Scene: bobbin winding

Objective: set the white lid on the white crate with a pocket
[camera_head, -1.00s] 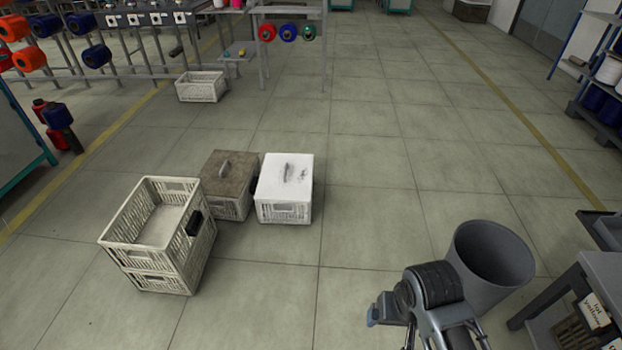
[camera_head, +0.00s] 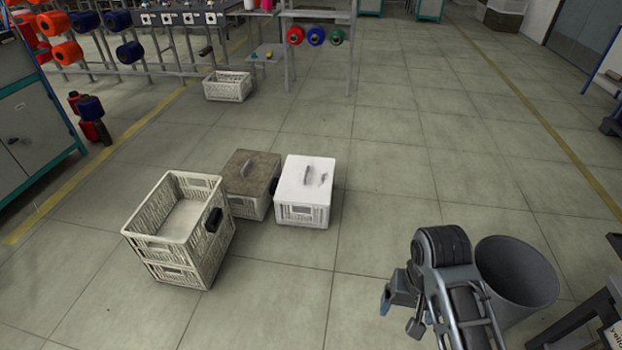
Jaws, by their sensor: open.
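The white lid (camera_head: 304,178), with a raised handle and dark smudges, lies on a small white crate (camera_head: 302,214) on the floor left of centre. At the left stands a taller off-white crate (camera_head: 166,252), open at the top, with a dark pocket (camera_head: 212,220) on its right side. A brown lid (camera_head: 251,170) with a handle covers another crate (camera_head: 248,207) between them. My gripper (camera_head: 400,313) is at the lower right, open and empty, well apart from the lid and crates. Its fingertips are small in view.
A grey bin (camera_head: 517,272) shows beside my arm at the lower right, with a table edge (camera_head: 585,325) farther right. An open crate (camera_head: 228,86) stands at the back, near the machine frame. The floor between my gripper and the crates is clear.

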